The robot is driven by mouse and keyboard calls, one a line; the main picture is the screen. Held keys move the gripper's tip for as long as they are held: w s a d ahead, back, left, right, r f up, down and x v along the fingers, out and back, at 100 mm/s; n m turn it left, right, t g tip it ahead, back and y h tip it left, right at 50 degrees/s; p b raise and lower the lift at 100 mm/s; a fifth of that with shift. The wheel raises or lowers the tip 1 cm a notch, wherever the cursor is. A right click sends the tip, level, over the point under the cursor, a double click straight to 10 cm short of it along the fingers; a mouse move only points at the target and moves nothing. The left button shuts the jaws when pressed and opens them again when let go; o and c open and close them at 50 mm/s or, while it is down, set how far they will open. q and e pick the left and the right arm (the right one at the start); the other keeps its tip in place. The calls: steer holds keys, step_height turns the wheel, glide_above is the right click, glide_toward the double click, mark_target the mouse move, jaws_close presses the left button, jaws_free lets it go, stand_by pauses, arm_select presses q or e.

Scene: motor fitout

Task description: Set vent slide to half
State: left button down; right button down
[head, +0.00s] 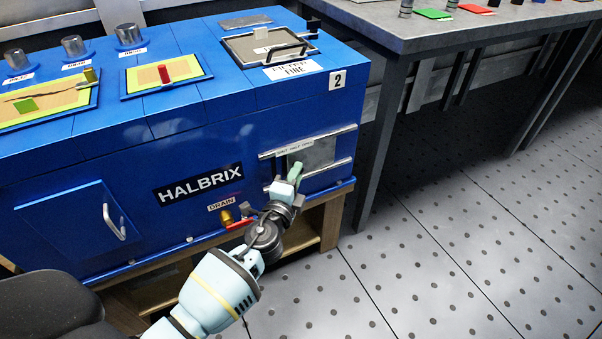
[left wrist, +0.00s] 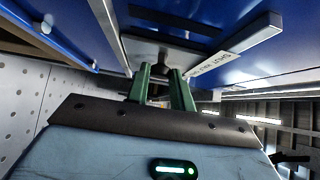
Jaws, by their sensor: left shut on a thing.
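The vent slide (head: 318,154) is a grey metal plate between two horizontal rails on the front of the blue machine, at its right end. A label strip (head: 294,147) with small lettering runs along the upper rail; it also shows in the left wrist view (left wrist: 217,60). My left gripper (head: 295,172) is at the left part of the plate. In the left wrist view its green fingers (left wrist: 160,88) are shut on the slide's small dark knob (left wrist: 157,90), which they mostly hide. My right gripper is not in view.
The blue machine has a door with a handle (head: 114,222) at left and a brass drain valve (head: 228,218) left of my left wrist. A grey table (head: 425,35) stands at the right. The perforated floor in front is clear.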

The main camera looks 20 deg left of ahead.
arm_select(q)
steer(key=c, duration=1.2)
jaws_free()
steer(key=shift+c, duration=0.2)
steer(key=s+d, duration=0.1)
steer(key=s, duration=0.6)
steer(key=shift+s+p, duration=0.35)
steer(key=shift+s, duration=0.05)
